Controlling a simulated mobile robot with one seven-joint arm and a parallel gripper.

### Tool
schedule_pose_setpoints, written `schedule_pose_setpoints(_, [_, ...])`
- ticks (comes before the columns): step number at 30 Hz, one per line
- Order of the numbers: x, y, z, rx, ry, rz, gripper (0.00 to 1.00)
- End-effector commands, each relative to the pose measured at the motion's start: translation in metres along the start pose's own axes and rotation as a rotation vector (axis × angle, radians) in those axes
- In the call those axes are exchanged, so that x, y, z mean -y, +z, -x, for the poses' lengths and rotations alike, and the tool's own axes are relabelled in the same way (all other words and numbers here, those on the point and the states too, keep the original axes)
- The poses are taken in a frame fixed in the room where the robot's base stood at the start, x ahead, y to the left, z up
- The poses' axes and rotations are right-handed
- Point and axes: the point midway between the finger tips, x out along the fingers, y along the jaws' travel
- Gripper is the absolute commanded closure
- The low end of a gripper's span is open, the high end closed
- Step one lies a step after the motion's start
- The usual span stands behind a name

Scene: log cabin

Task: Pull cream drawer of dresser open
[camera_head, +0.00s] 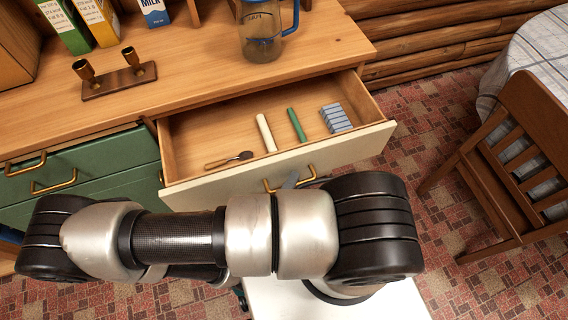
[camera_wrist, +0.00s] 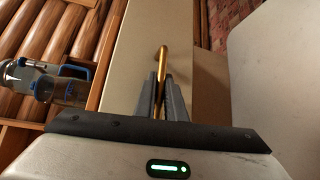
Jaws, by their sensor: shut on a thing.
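The cream drawer (camera_head: 352,151) of the wooden dresser (camera_head: 200,62) stands well out from the body, its inside showing. Its brass handle (camera_head: 277,187) is on the cream front, partly hidden behind my arm in the head view. In the wrist view my gripper (camera_wrist: 162,84) has its two grey fingers on either side of the brass handle (camera_wrist: 161,58), shut on it. In the head view only a bit of a grey finger shows at the handle. Inside the drawer lie a wooden spoon (camera_head: 229,160), a cream stick (camera_head: 266,133), a green stick (camera_head: 297,125) and a grey-blue ridged block (camera_head: 336,118).
Green drawers (camera_head: 85,170) with brass handles are at the left. A wooden chair (camera_head: 510,165) and a cloth-covered table (camera_head: 535,48) are at the right, with tiled floor between.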

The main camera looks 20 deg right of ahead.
Motion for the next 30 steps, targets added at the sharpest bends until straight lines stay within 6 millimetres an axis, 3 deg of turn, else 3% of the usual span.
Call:
schedule_pose_setpoints(8, [0.005, 0.018, 0.019, -0.002, 0.001, -0.001, 1.00])
schedule_pose_setpoints(21, [0.006, 0.020, 0.021, -0.002, 0.001, -0.002, 1.00])
schedule_pose_setpoints(22, [0.006, 0.020, 0.021, -0.002, 0.001, -0.002, 0.88])
schedule_pose_setpoints(23, [0.006, 0.020, 0.021, -0.002, 0.001, -0.002, 0.83])
schedule_pose_setpoints(30, [0.006, 0.020, 0.021, -0.001, 0.000, -0.001, 0.82])
